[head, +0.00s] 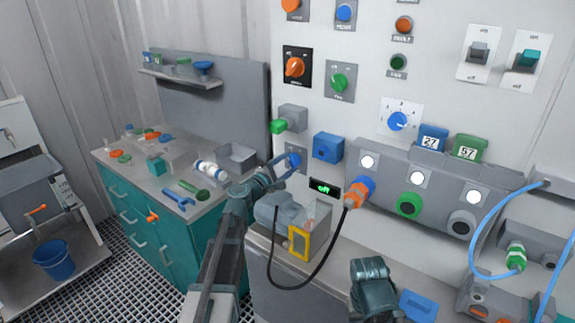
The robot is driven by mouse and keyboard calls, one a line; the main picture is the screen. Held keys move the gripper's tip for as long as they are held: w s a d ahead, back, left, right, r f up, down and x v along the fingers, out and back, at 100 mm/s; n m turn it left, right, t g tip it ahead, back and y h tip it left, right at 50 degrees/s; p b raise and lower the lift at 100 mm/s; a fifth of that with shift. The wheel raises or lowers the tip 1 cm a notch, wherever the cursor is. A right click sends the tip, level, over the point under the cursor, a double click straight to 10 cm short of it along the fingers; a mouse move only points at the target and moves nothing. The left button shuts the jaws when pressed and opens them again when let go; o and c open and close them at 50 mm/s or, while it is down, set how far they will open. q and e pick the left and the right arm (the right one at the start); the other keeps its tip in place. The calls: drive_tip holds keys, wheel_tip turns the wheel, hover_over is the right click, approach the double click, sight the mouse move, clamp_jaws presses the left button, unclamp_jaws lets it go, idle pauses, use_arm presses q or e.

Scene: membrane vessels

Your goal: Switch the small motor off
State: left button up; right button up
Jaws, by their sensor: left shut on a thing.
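The small motor (278,209) is a grey unit on the bench top against the wall panel. A small black display (325,188) beside it shows green letters that seem to read "off". A blue rotary knob (294,160) is on the panel above the motor. My left gripper (284,170) reaches up to this knob and is shut on it. The fingers cover part of the knob, and its exact pointer position is too small to tell. A dark part of my right arm shows at the bottom centre; no right fingertips show.
A black cable with an orange plug (358,192) loops in front of the bench. A yellow frame (299,243) stands beside the motor. Left is a teal cabinet (182,238) with several loose parts on top. A blue box (327,148) sits right of the knob.

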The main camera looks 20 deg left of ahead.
use_arm(q)
drive_tip(key=shift+n, duration=0.5)
drive_tip(key=o, duration=1.4)
drive_tip(key=shift+c, duration=0.2)
drive_tip(key=shift+s, duration=0.15)
drive_tip(key=v, duration=1.3)
drive_tip(key=shift+s+a, duration=0.15)
drive_tip(key=shift+s, duration=0.15)
